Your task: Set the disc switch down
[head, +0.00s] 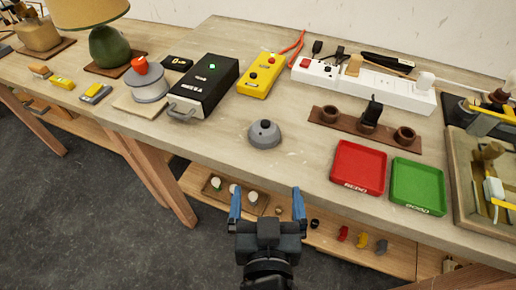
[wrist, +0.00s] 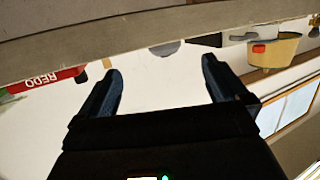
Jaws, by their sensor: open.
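The grey, dome-topped disc switch (head: 265,134) sits upright on the bench top near its front edge, with a small dark knob on top. Nothing holds it. My gripper (head: 267,195) is open and empty, in front of the bench edge and apart from the switch. In the wrist view my gripper (wrist: 160,72) shows two dark blue fingers spread wide with nothing between them. A grey shape (wrist: 165,48) beyond the fingers may be the switch, but it is partly cut off.
A red tray (head: 358,167) and a green tray (head: 418,186) lie to the right. A wooden strip with cups (head: 340,125), a yellow box (head: 262,76) and a black box (head: 205,85) stand behind. Bare bench top surrounds the switch. A lower shelf (head: 330,225) holds small parts.

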